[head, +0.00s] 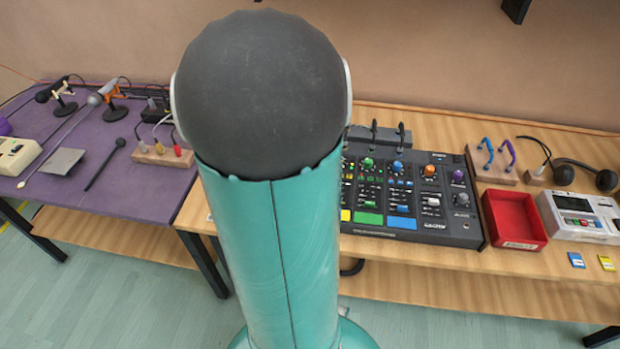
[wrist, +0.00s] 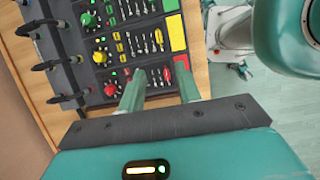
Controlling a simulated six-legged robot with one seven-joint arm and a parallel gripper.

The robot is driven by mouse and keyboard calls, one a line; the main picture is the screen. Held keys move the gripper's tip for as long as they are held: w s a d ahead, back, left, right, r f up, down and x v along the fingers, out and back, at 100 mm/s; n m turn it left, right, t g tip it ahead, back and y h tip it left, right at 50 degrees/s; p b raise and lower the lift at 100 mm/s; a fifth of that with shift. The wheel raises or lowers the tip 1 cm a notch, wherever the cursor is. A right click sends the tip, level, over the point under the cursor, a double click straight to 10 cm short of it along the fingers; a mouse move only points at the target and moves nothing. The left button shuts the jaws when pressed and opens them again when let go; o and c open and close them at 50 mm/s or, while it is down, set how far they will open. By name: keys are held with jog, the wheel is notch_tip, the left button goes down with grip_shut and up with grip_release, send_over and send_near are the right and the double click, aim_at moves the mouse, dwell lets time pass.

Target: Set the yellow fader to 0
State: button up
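The black mixer (head: 455,222) lies on the wooden table, partly hidden by my arm in the head view. In the wrist view, its yellow channel has a yellow knob (wrist: 100,57) and a yellow pad (wrist: 177,32), between the green and red channels. The yellow pad (head: 346,215) also shows at my arm's edge in the head view. My gripper (wrist: 160,74) is open and empty, with its fingers apart over the red channel, beside the yellow one. Contact with the mixer cannot be told.
Cables (wrist: 44,65) arch from the mixer's back edge. A red tray (head: 513,219) and a white device (head: 580,217) stand right of the mixer. A purple table (head: 125,190) with microphones is at left. The floor in front is clear.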

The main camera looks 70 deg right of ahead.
jog(key=x, duration=1.4)
jog(key=shift+s+d, duration=0.1)
jog(key=shift+s, duration=0.25)
grip_shut()
